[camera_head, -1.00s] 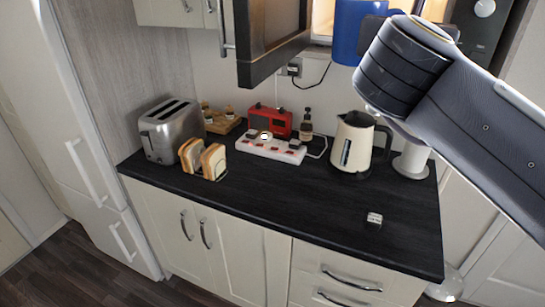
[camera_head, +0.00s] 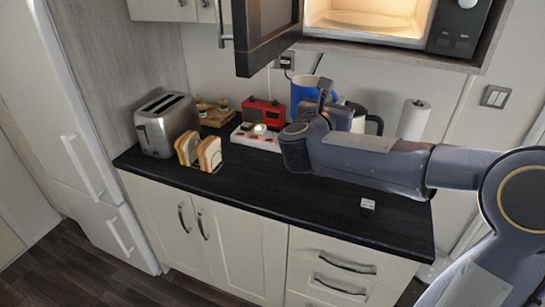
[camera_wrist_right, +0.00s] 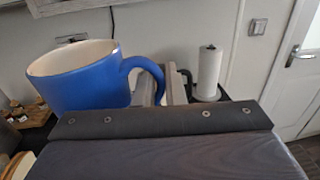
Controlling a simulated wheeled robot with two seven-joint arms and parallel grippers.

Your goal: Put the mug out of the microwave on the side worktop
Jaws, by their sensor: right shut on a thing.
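The blue mug (camera_head: 302,90) is over the back of the dark side worktop (camera_head: 270,190); it also shows large in the wrist view (camera_wrist_right: 85,85), upright, with a pale inside. My right gripper (camera_head: 325,98) is shut on its handle, and the fingers show beside the handle in the wrist view (camera_wrist_right: 160,85). My wrist hides the mug's lower part, so I cannot tell whether it touches the worktop. The open microwave (camera_head: 365,22) is lit above, its dark door (camera_head: 267,40) swung out left. My left gripper is not in view.
A white power strip (camera_head: 257,137) and red radio (camera_head: 263,112) are left of the mug. The kettle (camera_head: 374,124) is partly hidden behind my gripper. A paper roll (camera_head: 413,120) stands right. Toast rack (camera_head: 198,152) and toaster (camera_head: 165,123) are left. The worktop's front middle is bare.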

